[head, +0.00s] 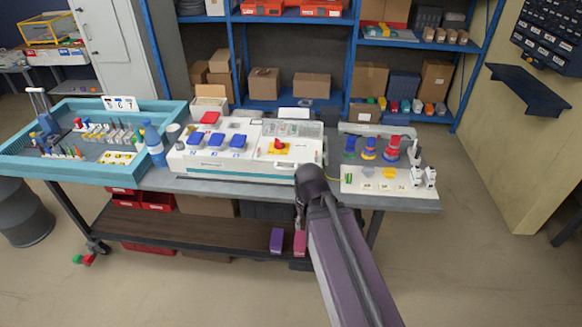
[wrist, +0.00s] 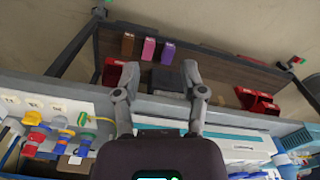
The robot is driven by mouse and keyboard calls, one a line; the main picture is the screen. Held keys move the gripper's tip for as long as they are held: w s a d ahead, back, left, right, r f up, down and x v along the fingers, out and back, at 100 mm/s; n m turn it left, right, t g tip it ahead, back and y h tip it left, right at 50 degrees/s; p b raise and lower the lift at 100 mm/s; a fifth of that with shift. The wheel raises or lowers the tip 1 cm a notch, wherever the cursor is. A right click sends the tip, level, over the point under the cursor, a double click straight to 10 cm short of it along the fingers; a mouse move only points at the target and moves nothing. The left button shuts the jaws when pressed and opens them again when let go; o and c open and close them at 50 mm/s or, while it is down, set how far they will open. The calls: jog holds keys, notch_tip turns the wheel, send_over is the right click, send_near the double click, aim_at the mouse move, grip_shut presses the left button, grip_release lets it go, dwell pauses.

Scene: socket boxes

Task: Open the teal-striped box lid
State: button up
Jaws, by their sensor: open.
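The long white box with a teal stripe (head: 225,172) stands on the middle of the workbench in the head view. Blue, red and yellow parts and clear covers show on its top; I cannot tell which part is the lid or how it stands. In the wrist view, part of a white body with teal edging (wrist: 245,147) shows beyond my gripper. My gripper (wrist: 160,72) is open, with nothing held between its fingers. The fingers are in front of the bench edge and lower shelf in that view. In the head view my arm hides the fingertips and the box's right front corner.
A teal tray (head: 90,160) with small tools and a blue bottle (head: 154,144) stand left of the box. A white board (head: 375,180) with colored spools and plugs is at the right. Purple (head: 277,240) and pink boxes sit on the lower shelf. Shelving stands behind.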

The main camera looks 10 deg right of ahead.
jog(key=w+r+n+t+y+p, duration=0.15)
jog(key=w+r+n+p, duration=0.35)
jog(key=w, duration=0.6)
jog(key=n+t+y+p, duration=0.2)
jog(key=n+p, duration=0.2)
jog(key=n, duration=0.6)
send_near(288, 169)
jog(key=v, duration=0.5)
jog(key=shift+d+r, duration=0.1)
jog(key=b+x, duration=1.2)
jog(key=x, duration=0.2)
jog(key=shift+r+b, duration=0.1)
jog(key=shift+b, duration=0.25)
